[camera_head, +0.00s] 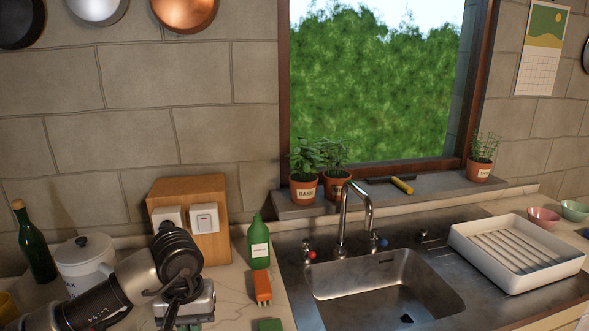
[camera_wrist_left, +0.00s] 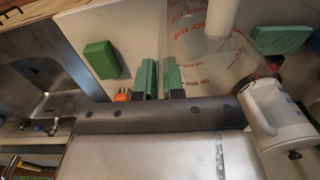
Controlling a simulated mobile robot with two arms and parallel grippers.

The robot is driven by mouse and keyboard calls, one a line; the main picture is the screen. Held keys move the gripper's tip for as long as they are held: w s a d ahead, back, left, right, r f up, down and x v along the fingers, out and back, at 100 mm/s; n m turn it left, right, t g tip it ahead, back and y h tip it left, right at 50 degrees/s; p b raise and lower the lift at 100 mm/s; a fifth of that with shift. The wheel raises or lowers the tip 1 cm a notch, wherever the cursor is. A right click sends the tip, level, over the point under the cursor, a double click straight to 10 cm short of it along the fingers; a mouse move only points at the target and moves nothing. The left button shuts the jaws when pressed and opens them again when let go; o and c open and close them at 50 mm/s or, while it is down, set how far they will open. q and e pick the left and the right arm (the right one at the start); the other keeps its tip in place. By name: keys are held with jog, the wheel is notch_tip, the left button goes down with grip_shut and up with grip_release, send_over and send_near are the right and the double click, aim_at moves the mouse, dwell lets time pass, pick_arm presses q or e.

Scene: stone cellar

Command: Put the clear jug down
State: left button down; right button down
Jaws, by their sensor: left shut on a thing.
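The clear jug (camera_wrist_left: 205,48) shows in the left wrist view as a see-through wall with red measuring marks. My left gripper (camera_wrist_left: 159,75) is shut on it, its two green-padded fingers close together at the jug's left side. The part between the fingers is hard to make out. In the head view my left gripper (camera_head: 187,303) is over the counter, left of the sink; I cannot make out the jug there. I cannot tell whether its base touches the counter. My right gripper is in neither view.
A green bottle (camera_head: 259,244), an orange item (camera_head: 262,288) and a green block (camera_head: 269,325) lie between my left gripper and the sink (camera_head: 385,300). The block also shows in the wrist view (camera_wrist_left: 97,60). A wooden box (camera_head: 190,190) stands behind.

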pick_arm(q)
jog(key=s+f+m, duration=0.1)
jog(key=s+f, duration=0.1)
jog(key=s, duration=0.4)
jog(key=s+f+m, duration=0.1)
jog(key=s+f, duration=0.2)
jog(key=s, duration=0.4)
jog(key=shift+a+f, duration=0.25)
jog(key=shift+f, duration=0.1)
